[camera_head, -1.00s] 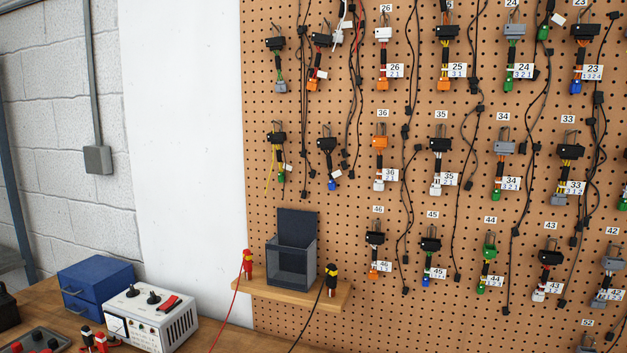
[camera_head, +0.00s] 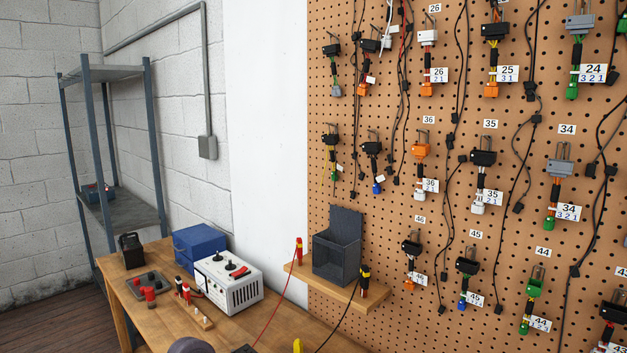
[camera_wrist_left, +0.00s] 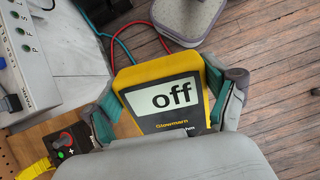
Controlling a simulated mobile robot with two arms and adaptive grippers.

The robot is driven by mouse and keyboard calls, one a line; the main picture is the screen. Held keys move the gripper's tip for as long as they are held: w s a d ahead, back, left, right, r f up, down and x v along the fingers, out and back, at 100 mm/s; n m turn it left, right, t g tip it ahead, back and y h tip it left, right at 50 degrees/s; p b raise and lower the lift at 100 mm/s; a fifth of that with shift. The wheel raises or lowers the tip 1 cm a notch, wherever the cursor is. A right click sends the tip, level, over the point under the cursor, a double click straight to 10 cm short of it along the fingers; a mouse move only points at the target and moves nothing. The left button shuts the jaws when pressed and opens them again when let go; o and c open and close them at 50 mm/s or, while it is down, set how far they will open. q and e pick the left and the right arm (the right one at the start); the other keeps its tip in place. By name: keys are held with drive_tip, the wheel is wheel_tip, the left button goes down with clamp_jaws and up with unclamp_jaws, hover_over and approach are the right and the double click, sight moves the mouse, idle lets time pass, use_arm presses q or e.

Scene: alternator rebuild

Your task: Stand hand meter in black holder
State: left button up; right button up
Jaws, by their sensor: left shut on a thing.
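The hand meter (camera_wrist_left: 165,100) is yellow with a grey screen reading "off". My left gripper (camera_wrist_left: 160,108) is shut on it, with one finger at each side of its case. In the head view, a small yellow piece (camera_head: 298,346) shows at the bottom edge; I cannot tell if it is the meter. The black holder (camera_head: 336,260) is an open-topped box with a tall back plate, empty as far as I can see. It stands on a small wooden shelf (camera_head: 340,292) at the pegboard. My right gripper is not in view.
A red probe (camera_head: 299,250) and a black-and-yellow probe (camera_head: 365,282) flank the holder, their leads hanging down. On the bench (camera_head: 150,318) are a white power supply (camera_head: 229,281) and a blue box (camera_head: 199,247). Connectors and cables hang on the pegboard (camera_head: 400,225).

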use_arm(q)
drive_tip(key=w+a+r+n+t+h, duration=0.1)
drive_tip(key=w+r+n+t+h, duration=0.35)
drive_tip(key=w+r+n, duration=0.35)
drive_tip(key=w+a+r+n+t+h, duration=0.1)
drive_tip(key=w+r+n+t+h, duration=0.35)
drive_tip(key=r, duration=0.65)
drive_tip(key=w+a+r+n+t+y, duration=0.1)
drive_tip(key=w+a+r+n+t, duration=0.1)
drive_tip(key=r, duration=0.9)
drive_tip(key=w+a+r+n+t+y, duration=0.1)
drive_tip(key=a+r+n+t, duration=0.3)
drive_tip(key=r+t, duration=0.3)
wheel_tip(320, 180, up, 4)
drive_tip(key=shift+w+r+n, duration=0.1)
drive_tip(key=shift+w+n, duration=0.3)
drive_tip(key=shift+n, duration=0.05)
